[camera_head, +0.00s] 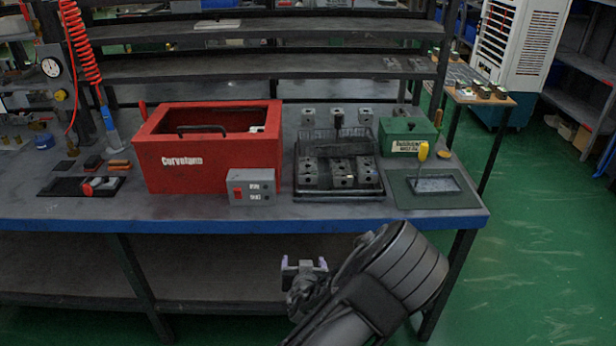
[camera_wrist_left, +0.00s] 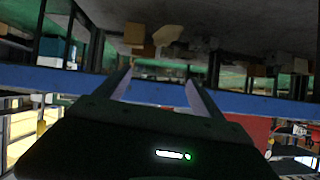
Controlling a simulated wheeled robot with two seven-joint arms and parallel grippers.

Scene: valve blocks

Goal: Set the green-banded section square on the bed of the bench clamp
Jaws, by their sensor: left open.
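My left gripper (camera_head: 303,265) hangs in front of the bench, below its blue front edge, with its pale fingertips apart and nothing between them. In the left wrist view its two fingers (camera_wrist_left: 160,80) stand open across the blue edge. Several grey metal blocks (camera_head: 311,172) stand in a black tray-like fixture (camera_head: 340,195) on the bench. No green band is readable on any block, and I cannot tell which part is the bench clamp. My right gripper is not in view.
A red box (camera_head: 210,172) stands left of the fixture, with a grey switch box (camera_head: 252,187) before it. On the right are a green box (camera_head: 405,138), a yellow-handled tool (camera_head: 423,150) and a dark mat (camera_head: 410,200). The blue bench edge (camera_head: 200,225) lies between gripper and benchtop.

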